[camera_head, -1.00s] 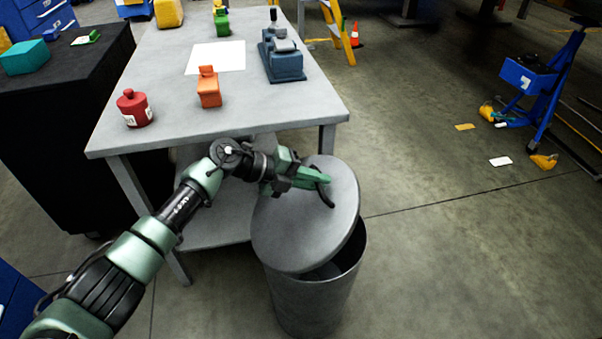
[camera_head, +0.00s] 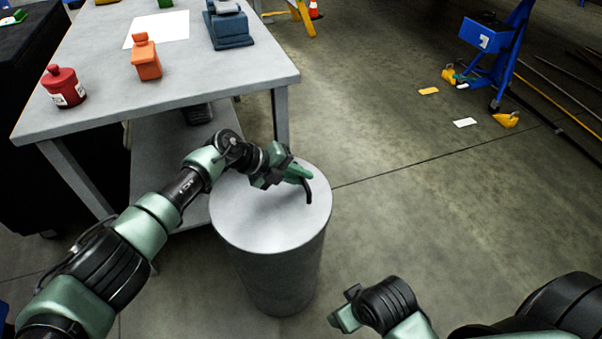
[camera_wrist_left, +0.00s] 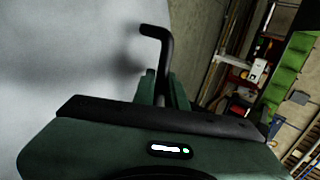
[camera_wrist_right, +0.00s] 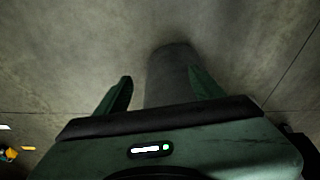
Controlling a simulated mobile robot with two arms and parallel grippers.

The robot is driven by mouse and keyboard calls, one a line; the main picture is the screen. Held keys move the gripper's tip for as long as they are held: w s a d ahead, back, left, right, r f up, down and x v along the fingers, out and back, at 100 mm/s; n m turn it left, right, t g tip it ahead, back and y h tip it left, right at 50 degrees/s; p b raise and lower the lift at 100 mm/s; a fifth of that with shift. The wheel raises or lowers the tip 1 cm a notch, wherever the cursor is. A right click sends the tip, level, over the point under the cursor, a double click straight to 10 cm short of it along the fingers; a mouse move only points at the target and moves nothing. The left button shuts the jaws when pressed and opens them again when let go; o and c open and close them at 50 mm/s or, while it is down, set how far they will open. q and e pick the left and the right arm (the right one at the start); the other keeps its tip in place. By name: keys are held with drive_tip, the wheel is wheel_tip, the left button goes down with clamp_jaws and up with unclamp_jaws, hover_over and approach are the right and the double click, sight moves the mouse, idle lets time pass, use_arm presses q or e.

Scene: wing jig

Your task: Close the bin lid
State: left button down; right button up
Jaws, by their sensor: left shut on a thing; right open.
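The grey round bin (camera_head: 275,275) stands on the floor in front of the table. Its grey lid (camera_head: 265,228) lies flat over the bin's mouth in the head view, with no gap seen along the near rim. My left gripper (camera_head: 298,176) is at the lid's upper right part, shut on the black bent lid handle (camera_head: 309,192). In the left wrist view the handle (camera_wrist_left: 158,50) rises between the fingers, beside the pale lid (camera_wrist_left: 60,60). My right gripper (camera_wrist_right: 160,95) is open and empty; its wrist view shows floor and a dark cylinder shape beyond the fingers.
The grey table (camera_head: 190,85) stands behind the bin, its leg close to the lid. It bears a red pot (camera_head: 64,87), an orange object (camera_head: 146,57) and a blue device (camera_head: 229,27). A blue stand (camera_head: 500,50) is at upper right. Floor right of the bin is free.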

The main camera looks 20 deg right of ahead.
sight(281, 192)
use_arm(q)
drive_tip(key=shift+d+f, duration=0.1)
use_arm(e)
drive_tip(key=shift+v, duration=0.85)
use_arm(q)
drive_tip(key=shift+s+f, duration=0.1)
use_arm(e)
drive_tip(key=shift+d, duration=0.1)
use_arm(q)
drive_tip(key=c, duration=1.5)
unclamp_jaws()
drive_tip(key=shift+d+f, duration=0.1)
drive_tip(key=shift+o, duration=0.2)
use_arm(e)
drive_tip(key=shift+d, duration=0.1)
drive_tip(key=shift+w, duration=0.1)
use_arm(q)
drive_tip(key=p+v, duration=0.2)
drive_tip(key=v, duration=0.4)
drive_tip(key=shift+r, duration=0.3)
drive_tip(key=shift+v, duration=0.85)
use_arm(e)
wheel_tip(281, 192, down, 10)
drive_tip(key=shift+w+r+g, duration=0.2)
drive_tip(key=shift+r+g, duration=0.05)
drive_tip(key=shift+g, duration=0.05)
use_arm(q)
drive_tip(key=shift+f, duration=0.1)
